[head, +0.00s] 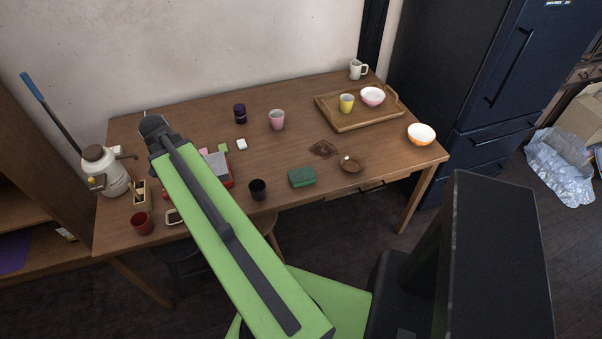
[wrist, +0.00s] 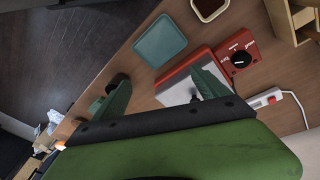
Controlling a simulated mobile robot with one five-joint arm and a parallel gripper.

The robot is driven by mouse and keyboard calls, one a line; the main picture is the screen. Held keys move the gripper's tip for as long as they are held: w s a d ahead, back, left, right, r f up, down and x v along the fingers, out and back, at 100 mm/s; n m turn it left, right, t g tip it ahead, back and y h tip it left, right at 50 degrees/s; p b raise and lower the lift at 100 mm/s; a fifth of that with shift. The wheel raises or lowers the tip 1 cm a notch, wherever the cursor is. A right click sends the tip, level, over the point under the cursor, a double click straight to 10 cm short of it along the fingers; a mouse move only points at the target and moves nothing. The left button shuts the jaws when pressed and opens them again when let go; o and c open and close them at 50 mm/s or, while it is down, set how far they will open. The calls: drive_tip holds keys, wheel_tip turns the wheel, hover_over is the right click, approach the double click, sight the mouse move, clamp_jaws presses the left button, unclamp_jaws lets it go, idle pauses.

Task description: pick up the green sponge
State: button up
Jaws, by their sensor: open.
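The green sponge (head: 301,177) appears to be the dark green block near the table's front edge, right of a black cup, in the head view. I do not make it out surely in the wrist view. My gripper (wrist: 160,88) shows there with its two green fingers spread apart and nothing between them. It is over the table by a red appliance (wrist: 238,58). In the head view my green arm reaches to the left, and the fingers are not visible. The sponge lies well right of the arm's end.
The black cup (head: 257,189) stands left of the sponge, a brown dish (head: 351,164) to its right. A teal square item (wrist: 160,41) lies near the table edge. A wooden tray (head: 330,119) holds a cup and bowl at the back right. My arm hides part of the table.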

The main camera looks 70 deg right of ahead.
drive_tip(key=s+d+r+m+g+p, duration=0.1)
drive_tip(key=s+d+r+m, duration=0.1)
drive_tip(key=s+d+m, duration=0.85)
drive_tip(key=m+g, duration=0.1)
drive_tip(key=m, duration=0.1)
approach(301, 174)
drive_tip(key=f+b, duration=0.1)
drive_tip(key=b, duration=0.2)
drive_tip(key=f+b, duration=0.1)
drive_tip(key=b, duration=0.3)
drive_tip(key=f+b, duration=0.1)
drive_tip(key=b, duration=0.3)
drive_tip(key=shift+s+f+h, duration=0.15)
drive_tip(key=shift+s+h, duration=0.15)
drive_tip(key=shift+s+d+f, duration=0.1)
drive_tip(key=shift+s+f, duration=0.05)
drive_tip(key=shift+f, duration=0.05)
drive_tip(key=shift+r, duration=0.1)
drive_tip(key=b+x, duration=0.5)
drive_tip(key=shift+s+d, duration=0.1)
drive_tip(key=shift+d, duration=0.05)
drive_tip(key=shift+f, duration=0.25)
